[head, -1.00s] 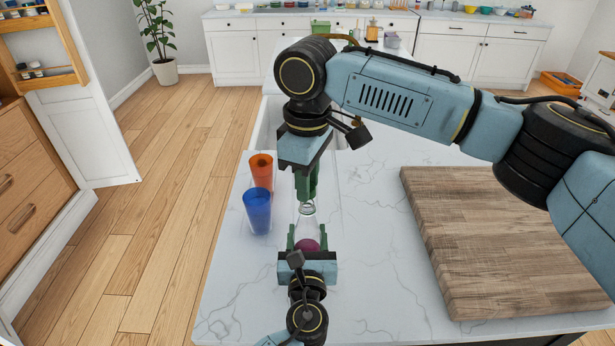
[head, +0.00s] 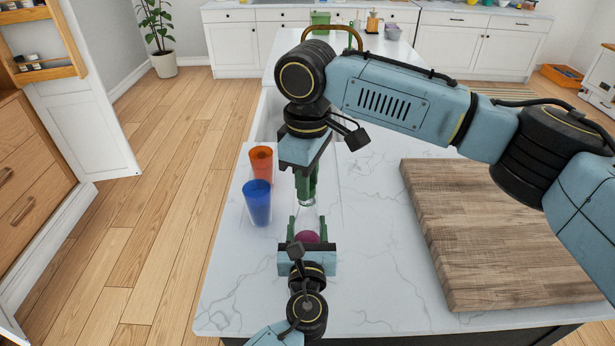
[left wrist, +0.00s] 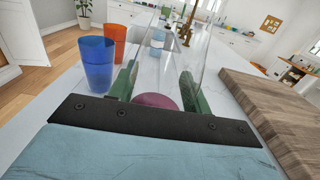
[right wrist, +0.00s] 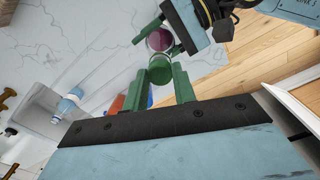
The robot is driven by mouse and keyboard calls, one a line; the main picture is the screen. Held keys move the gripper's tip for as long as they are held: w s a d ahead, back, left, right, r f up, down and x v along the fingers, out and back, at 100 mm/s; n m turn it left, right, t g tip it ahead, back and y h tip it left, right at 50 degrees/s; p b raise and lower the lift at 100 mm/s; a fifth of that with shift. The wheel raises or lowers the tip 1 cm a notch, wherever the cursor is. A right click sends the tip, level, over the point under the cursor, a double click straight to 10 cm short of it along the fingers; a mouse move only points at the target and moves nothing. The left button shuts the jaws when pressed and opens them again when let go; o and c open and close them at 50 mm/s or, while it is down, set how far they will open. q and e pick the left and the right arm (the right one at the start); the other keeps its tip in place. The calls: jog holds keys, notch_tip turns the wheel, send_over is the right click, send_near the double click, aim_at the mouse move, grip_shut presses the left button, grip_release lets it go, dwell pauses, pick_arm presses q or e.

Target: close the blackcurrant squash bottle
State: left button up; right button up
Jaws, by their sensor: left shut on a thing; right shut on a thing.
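The squash bottle is clear glass with purple liquid (head: 308,237) in its lower part. It stands upright on the counter, and its purple base shows in the left wrist view (left wrist: 156,101). My left gripper (head: 310,226) is shut around its body from the near side. My right gripper (head: 307,196) points down above the bottle, shut on a green cap (right wrist: 160,69). The cap is over the bottle's mouth, in line with it in the right wrist view. The right fingers partly hide the neck, so I cannot tell whether the cap is seated.
A blue cup (head: 258,205) and an orange cup (head: 261,160) stand just left of the bottle. A thick wooden board (head: 500,235) lies to the right. A small blue-labelled bottle (left wrist: 157,42) stands farther back. The counter's left edge is beyond the cups.

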jog(key=shift+f, duration=0.6)
jog(key=m, duration=0.3)
jog(key=shift+m, duration=0.4)
jog(key=m, duration=0.3)
jog(key=shift+a+m, duration=0.1)
jog(key=shift+m, duration=0.2)
jog(key=m, duration=0.5)
jog(key=shift+s+m, duration=0.1)
jog(key=shift+m, duration=0.3)
jog(key=m, duration=2.2)
jog(key=shift+m, duration=0.3)
